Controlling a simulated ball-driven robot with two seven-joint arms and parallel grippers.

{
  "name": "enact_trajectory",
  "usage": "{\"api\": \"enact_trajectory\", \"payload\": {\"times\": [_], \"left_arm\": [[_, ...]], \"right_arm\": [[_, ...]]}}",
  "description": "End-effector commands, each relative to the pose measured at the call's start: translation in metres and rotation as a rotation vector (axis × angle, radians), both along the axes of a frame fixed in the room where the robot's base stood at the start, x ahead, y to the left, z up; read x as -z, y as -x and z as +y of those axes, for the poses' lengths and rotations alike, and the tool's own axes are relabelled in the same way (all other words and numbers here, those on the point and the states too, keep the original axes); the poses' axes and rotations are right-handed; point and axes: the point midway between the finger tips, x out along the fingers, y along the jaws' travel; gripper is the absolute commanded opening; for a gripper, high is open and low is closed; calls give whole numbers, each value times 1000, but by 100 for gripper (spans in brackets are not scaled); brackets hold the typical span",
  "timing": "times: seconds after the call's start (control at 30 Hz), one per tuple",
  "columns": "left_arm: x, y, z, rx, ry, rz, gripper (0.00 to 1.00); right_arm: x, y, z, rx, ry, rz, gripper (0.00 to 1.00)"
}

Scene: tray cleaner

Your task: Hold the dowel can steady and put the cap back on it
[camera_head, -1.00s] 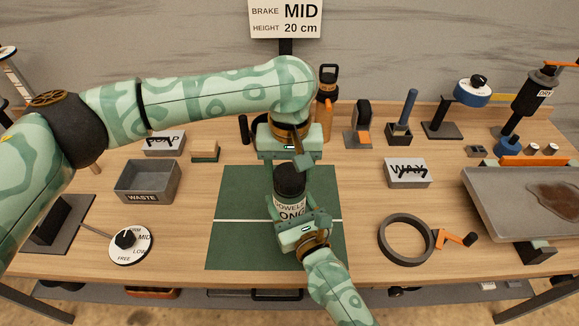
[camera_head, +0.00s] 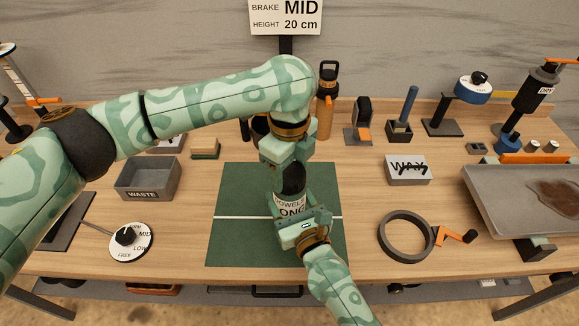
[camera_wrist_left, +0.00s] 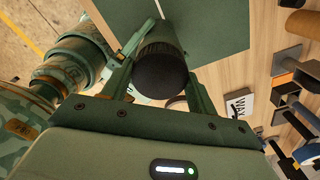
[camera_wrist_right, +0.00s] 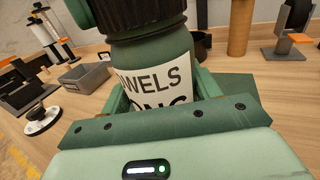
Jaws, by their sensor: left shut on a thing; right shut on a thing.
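The dowel can (camera_head: 290,206), green with a white label, stands upright on the green mat (camera_head: 235,240). My right gripper (camera_head: 291,213) is shut around its body; the label also shows close up in the right wrist view (camera_wrist_right: 155,82). The dark cap (camera_head: 292,180) is on top of the can, its ribbed side showing in the right wrist view (camera_wrist_right: 150,14). My left gripper (camera_head: 291,172) comes from above with its fingers on both sides of the cap (camera_wrist_left: 160,75), shut on it. I cannot tell whether the cap is fully seated.
A grey waste bin (camera_head: 147,181) and a round dial (camera_head: 131,240) are on the left. A box marked WAX (camera_head: 408,170), a grey ring (camera_head: 405,238) and a large tray (camera_head: 500,215) are on the right. The mat around the can is clear.

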Motion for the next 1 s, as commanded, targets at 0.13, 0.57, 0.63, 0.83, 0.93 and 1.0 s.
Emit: {"api": "enact_trajectory", "payload": {"times": [0.13, 0.57, 0.63, 0.83, 0.93, 1.0], "left_arm": [[0, -1, 0, 485, 1, 0, 37], [0, -2, 0, 1512, -1, -2, 37], [0, -2, 0, 1510, -1, -2, 37], [0, -1, 0, 1508, -1, -2, 84], [0, -1, 0, 1508, 0, -1, 84], [0, -1, 0, 1507, 0, -1, 84]], "right_arm": [[1, 0, -1, 2, -1, 1, 0], [1, 0, -1, 2, 0, 2, 0], [1, 0, -1, 1, 0, 2, 0], [1, 0, -1, 1, 0, 2, 0], [1, 0, -1, 1, 0, 2, 0], [1, 0, 0, 1, 0, 2, 0]]}}
